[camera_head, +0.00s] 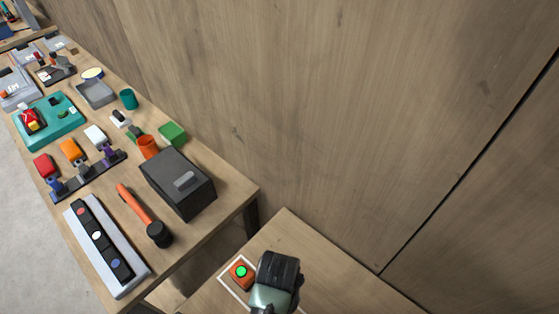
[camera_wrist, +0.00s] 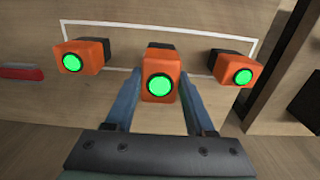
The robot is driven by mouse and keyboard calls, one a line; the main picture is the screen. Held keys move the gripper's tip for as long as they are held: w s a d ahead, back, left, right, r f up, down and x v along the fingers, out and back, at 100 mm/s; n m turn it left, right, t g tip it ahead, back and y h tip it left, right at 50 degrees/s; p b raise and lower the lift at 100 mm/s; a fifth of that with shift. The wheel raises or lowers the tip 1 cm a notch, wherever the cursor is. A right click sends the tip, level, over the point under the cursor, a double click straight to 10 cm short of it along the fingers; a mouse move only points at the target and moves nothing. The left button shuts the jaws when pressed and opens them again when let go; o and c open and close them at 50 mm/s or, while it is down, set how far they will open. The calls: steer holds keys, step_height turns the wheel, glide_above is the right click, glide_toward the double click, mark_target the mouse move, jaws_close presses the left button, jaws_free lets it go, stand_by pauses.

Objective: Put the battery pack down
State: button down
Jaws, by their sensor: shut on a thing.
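My gripper (camera_wrist: 159,80) is shut on an orange and black battery pack (camera_wrist: 158,75) with a round green face, seen in the middle of the wrist view. Two similar packs stand on either side of it, a left one (camera_wrist: 83,50) and a right one (camera_wrist: 232,58), apart from my fingers. A white outline (camera_wrist: 160,24) runs on the wooden surface around the row. In the head view my gripper (camera_head: 275,280) hides the held pack; one pack (camera_head: 238,269) shows to its left inside the outline. I cannot tell whether the held pack touches the surface.
A longer workbench (camera_head: 205,232) stands to the left across a gap, with a dark grey box (camera_head: 178,184), an orange-handled tool (camera_head: 134,204) and a light tray (camera_head: 80,240). A wooden wall (camera_head: 300,110) rises behind. A red item (camera_wrist: 20,72) lies left in the wrist view.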

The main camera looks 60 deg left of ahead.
steer(key=shift+w+f, duration=0.15)
steer(key=shift+f, duration=2.15)
steer(key=shift+a+f, duration=0.1)
steer(key=shift+f, duration=0.05)
steer(key=shift+c, duration=1.3)
jaws_free()
step_height(320, 180, up, 12)
steer(key=shift+r+b, duration=0.15)
steer(key=shift+b, duration=0.15)
